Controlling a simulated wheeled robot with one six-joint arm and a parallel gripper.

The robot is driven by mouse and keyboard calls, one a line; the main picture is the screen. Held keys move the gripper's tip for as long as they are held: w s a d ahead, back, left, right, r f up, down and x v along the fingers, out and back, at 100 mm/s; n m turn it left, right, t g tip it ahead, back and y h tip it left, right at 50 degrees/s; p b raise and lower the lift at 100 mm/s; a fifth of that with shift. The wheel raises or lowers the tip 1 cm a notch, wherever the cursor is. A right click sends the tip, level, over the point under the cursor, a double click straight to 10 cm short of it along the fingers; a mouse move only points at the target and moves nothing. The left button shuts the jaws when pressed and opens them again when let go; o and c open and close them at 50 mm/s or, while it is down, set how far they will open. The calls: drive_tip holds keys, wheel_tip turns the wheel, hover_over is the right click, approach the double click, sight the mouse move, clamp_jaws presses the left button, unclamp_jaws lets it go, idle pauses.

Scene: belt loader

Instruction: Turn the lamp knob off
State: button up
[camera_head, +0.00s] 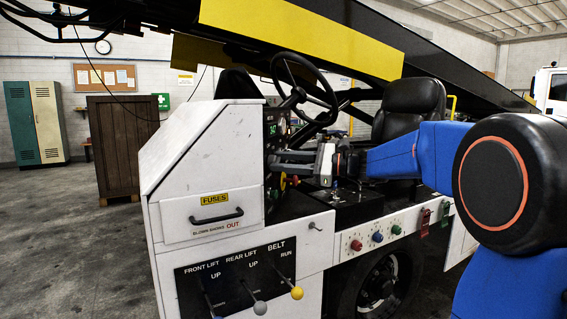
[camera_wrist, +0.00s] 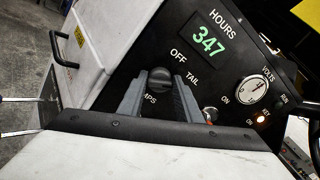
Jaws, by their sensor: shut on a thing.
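The lamp knob (camera_wrist: 160,80) is a round black knob on the dark dash panel (camera_wrist: 215,75). It sits between the two grey fingers of my gripper (camera_wrist: 160,92) in the wrist view, and the gripper is shut on it. OFF and TAIL are printed to its upper right; a label ending in "MPS" below it is partly covered by a finger. I cannot tell which mark the knob points to. In the head view my gripper (camera_head: 277,167) reaches the dash beside the steering wheel, and the knob is hidden there.
A green hours display (camera_wrist: 209,42) reads 347. The steering wheel (camera_head: 328,97) and black seat (camera_head: 412,100) are close to my arm. Lift levers (camera_head: 259,307) stand below.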

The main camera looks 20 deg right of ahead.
drive_tip(key=n, duration=1.1)
drive_tip(key=shift+s+f, duration=0.1)
drive_tip(key=shift+f, duration=0.1)
drive_tip(key=shift+n, duration=0.5)
drive_tip(key=o, duration=1)
drive_tip(key=shift+o, duration=0.2)
drive_tip(key=shift+d, duration=0.1)
drive_tip(key=v, duration=1.7)
drive_tip(key=shift+s, duration=0.15)
